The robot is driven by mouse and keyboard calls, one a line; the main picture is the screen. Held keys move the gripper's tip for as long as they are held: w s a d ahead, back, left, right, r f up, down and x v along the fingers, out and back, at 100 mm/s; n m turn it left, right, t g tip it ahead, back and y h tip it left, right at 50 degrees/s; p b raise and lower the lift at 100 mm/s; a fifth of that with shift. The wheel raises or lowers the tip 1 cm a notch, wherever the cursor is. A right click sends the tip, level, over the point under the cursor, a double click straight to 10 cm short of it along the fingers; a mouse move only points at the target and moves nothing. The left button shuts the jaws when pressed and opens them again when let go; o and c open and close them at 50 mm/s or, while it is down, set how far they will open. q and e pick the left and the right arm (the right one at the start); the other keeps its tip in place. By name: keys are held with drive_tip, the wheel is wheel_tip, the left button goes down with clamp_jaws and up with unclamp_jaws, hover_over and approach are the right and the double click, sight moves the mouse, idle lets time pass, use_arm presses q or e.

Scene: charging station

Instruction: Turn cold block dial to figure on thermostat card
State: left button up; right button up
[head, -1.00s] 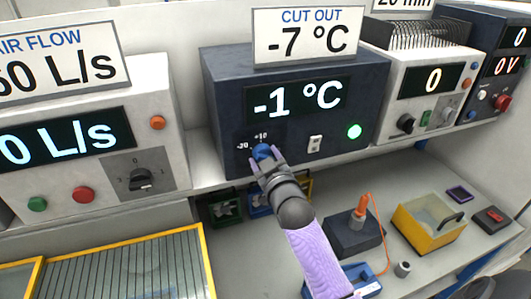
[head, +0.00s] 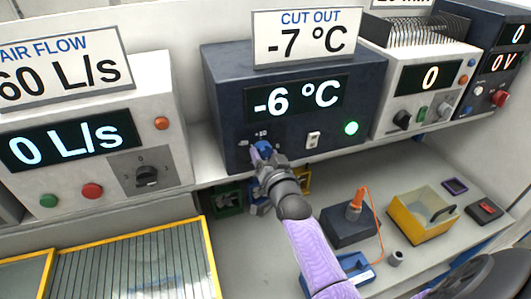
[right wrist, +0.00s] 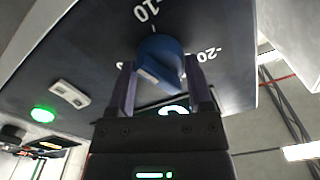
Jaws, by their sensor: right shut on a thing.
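The dark blue cold block unit (head: 225,85) stands on the shelf, its display (head: 297,97) reading -6 °C. The card (head: 307,36) above it reads CUT OUT -7 °C. The blue dial (head: 265,148) is at the unit's lower left front, partly hidden by my right gripper (head: 262,158) in the head view. In the right wrist view the dial (right wrist: 160,58) sits between the two fingers of my right gripper (right wrist: 158,92), with scale marks 10 and -20 around it. The right gripper is shut on the dial. My left gripper is not seen.
A white switch (head: 313,140) and a lit green lamp (head: 351,128) are right of the dial. An air flow unit (head: 150,110) stands left, a white unit reading 0 (head: 425,70) right. A yellow tray (head: 424,226) and an orange-handled tool (head: 355,205) are on the lower bench.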

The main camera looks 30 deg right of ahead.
drive_tip(key=shift+f+m, duration=0.15)
drive_tip(key=shift+m, duration=0.45)
drive_tip(key=o, duration=1.3)
drive_tip(key=shift+c, duration=0.2)
drive_tip(key=v, duration=1)
drive_tip(key=shift+p, duration=0.4)
drive_tip(key=shift+w, duration=0.1)
